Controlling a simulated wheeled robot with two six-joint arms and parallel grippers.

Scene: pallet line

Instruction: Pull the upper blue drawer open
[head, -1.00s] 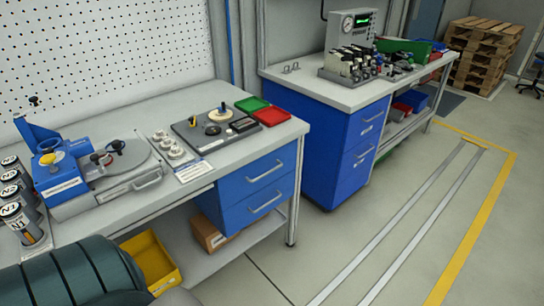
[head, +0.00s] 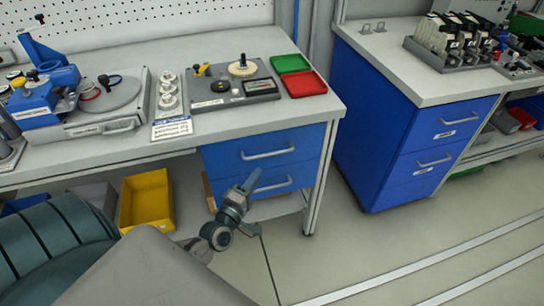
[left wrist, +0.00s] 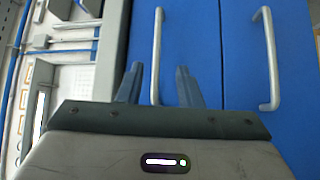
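The upper blue drawer (head: 229,154) is shut under the near workbench, with a grey bar handle (head: 268,154). The lower blue drawer below it is also shut, with its own handle (head: 275,186). My left gripper (head: 250,183) is in front of the drawers, covering part of the lower one in the head view. In the left wrist view, turned sideways, its two fingers (left wrist: 158,72) are apart, with the upper handle (left wrist: 157,40) lined up between them. I cannot tell whether they reach around it. The lower handle (left wrist: 269,60) is to the right. My right gripper is not in view.
The workbench top (head: 120,152) holds a blue-and-grey fixture, a dark tool panel (head: 205,95), and green and red trays (head: 303,84). A yellow bin (head: 147,200) sits beneath. A second blue cabinet (head: 375,130) stands to the right. Floor before it is clear.

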